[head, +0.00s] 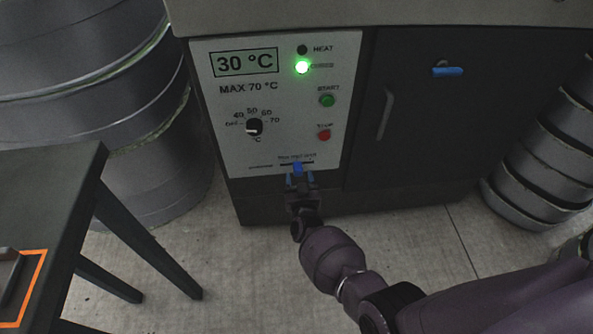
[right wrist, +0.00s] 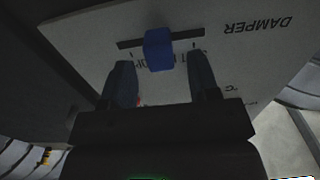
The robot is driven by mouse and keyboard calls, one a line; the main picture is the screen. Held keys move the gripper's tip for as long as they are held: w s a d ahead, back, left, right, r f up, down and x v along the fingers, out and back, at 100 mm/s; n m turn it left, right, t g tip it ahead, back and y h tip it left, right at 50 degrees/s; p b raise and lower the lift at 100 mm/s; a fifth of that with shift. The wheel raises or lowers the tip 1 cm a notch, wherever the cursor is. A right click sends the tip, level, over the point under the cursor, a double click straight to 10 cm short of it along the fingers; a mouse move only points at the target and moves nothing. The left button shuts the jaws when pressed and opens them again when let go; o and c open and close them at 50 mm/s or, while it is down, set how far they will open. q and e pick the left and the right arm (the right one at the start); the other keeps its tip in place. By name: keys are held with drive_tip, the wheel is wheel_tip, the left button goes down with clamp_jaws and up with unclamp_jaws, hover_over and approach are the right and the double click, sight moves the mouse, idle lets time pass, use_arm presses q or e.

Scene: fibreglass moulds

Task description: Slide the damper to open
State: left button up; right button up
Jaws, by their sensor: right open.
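The damper is a blue slider knob (head: 297,168) in a dark slot at the bottom of the white control panel. In the right wrist view the blue knob (right wrist: 158,48) sits near the middle of its slot, with the upside-down word DAMPER beside it; smaller lettering under the slot is partly hidden by the fingers. My right gripper (head: 301,181) is open in front of the knob. In the right wrist view its two fingertips (right wrist: 162,66) are apart on either side of the knob, with gaps, not closed on it. My left gripper is not in view.
The control panel (head: 230,100) has a dial (head: 254,126), green button (head: 327,100), red button (head: 324,135) and lit green lamp (head: 302,67). A blue lever (head: 448,71) is on the dark door. A dark table (head: 45,190) stands at left; round drums flank the cabinet.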

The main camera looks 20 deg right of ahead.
sight(298, 173)
drive_tip(key=x, duration=0.2)
drive_tip(key=shift+w+d+f+b, duration=0.1)
drive_tip(key=shift+w+f+b, duration=0.05)
drive_tip(key=shift+w+b, duration=0.2)
drive_tip(key=shift+w, duration=0.25)
drive_tip(key=shift+c, duration=0.3)
drive_tip(key=shift+d, duration=0.1)
clamp_jaws()
